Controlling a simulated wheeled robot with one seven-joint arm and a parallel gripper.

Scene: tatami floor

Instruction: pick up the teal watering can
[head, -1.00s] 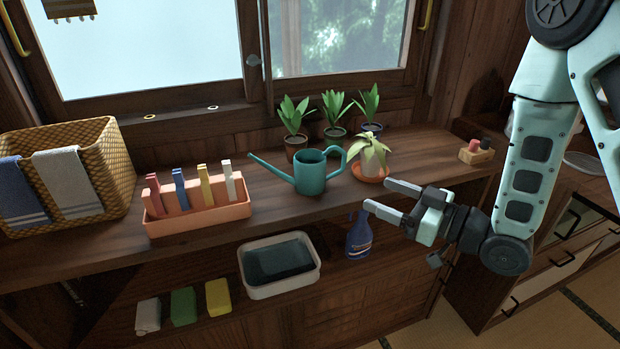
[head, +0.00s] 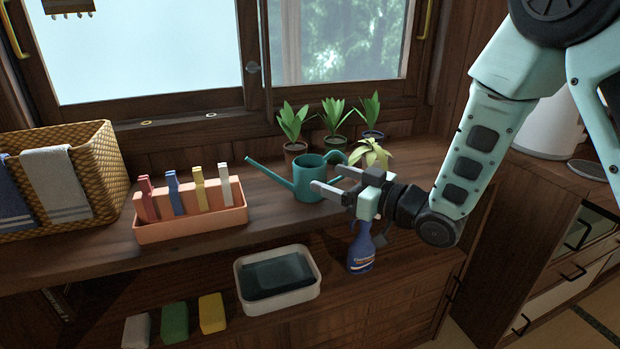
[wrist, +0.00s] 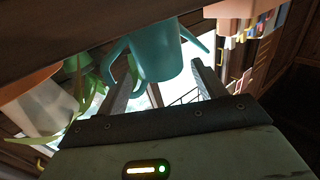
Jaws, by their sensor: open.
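The teal watering can (head: 308,180) stands upright on the wooden counter below the window, its spout pointing left and its handle to the right. My gripper (head: 328,179) is open and empty at the right front of the can, its fingers pointing left toward it. The fingers overlap the can's lower right side and part of the handle in the head view. In the wrist view the can (wrist: 157,52) shows beyond and between the two fingertips (wrist: 160,75). I cannot tell whether a finger touches it.
A pale-leaved potted plant (head: 371,154) stands right behind my gripper. Several small potted plants (head: 334,120) line the window. A blue spray bottle (head: 361,250) and a grey bin (head: 278,297) sit on the lower shelf.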

